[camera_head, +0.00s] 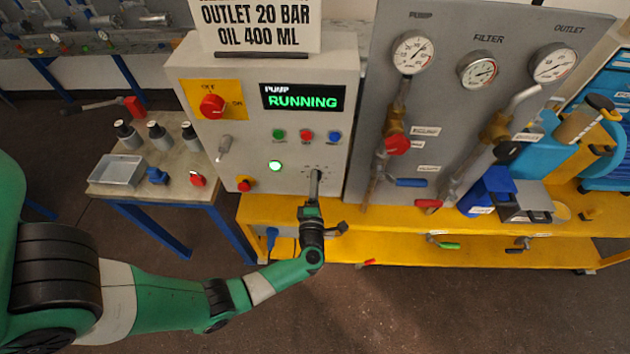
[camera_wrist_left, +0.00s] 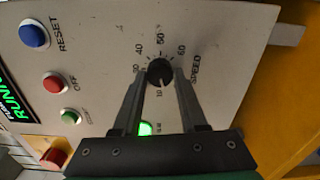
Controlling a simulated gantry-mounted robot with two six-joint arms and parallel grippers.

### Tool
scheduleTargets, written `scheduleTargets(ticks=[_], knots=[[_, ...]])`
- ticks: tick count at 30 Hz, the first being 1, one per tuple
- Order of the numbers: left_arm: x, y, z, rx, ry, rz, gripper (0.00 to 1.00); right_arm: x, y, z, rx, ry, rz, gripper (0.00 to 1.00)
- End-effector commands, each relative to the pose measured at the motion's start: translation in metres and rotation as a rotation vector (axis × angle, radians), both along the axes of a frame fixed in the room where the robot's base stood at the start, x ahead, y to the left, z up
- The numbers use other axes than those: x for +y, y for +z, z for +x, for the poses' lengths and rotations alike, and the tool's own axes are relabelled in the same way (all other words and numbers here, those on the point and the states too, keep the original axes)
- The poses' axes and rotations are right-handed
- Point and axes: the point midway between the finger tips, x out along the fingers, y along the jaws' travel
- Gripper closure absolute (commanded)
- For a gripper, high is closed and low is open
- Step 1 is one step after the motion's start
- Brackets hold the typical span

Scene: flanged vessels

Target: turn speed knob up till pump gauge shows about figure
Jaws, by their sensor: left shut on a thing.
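My left gripper (camera_head: 316,174) reaches up to the control box and covers the speed knob in the head view. In the left wrist view its fingers (camera_wrist_left: 160,78) are shut on the black speed knob (camera_wrist_left: 159,71), one on each side. The knob sits in a dial marked 10 to 60 beside the word SPEED; its pointer is too small to read surely. The pump gauge (camera_head: 413,53) is the leftmost round gauge on the grey panel; its needle is visible, but the figures are too small to read. The display (camera_head: 303,98) reads PUMP RUNNING. My right gripper is not in view.
A sign (camera_head: 258,26) reads OUTLET 20 BAR, OIL 400 ML. The filter gauge (camera_head: 478,70) and outlet gauge (camera_head: 553,63) stand right of the pump gauge. A lit green lamp (camera_head: 275,166), several buttons and a red switch (camera_head: 212,105) share the control box.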

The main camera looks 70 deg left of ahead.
Motion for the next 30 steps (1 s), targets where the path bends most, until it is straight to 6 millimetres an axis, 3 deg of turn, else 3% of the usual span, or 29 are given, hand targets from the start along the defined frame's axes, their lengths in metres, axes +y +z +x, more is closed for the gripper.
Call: scheduleTargets(ticks=[1, 6, 17, 30], knots=[[0.0, 0.0, 0.0, -0.001, 0.0, 0.0, 0.56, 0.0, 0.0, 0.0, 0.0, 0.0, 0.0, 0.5], [0.0, 0.0, 0.0, -0.002, 0.0, -0.001, 0.28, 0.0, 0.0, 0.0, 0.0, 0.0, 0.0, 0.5], [-0.006, 0.001, -0.002, -0.003, -0.001, -0.001, 0.28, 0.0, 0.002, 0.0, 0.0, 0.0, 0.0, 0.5], [-0.089, 0.0, -0.042, -0.002, -0.008, -0.001, 0.28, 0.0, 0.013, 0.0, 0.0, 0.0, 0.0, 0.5]])
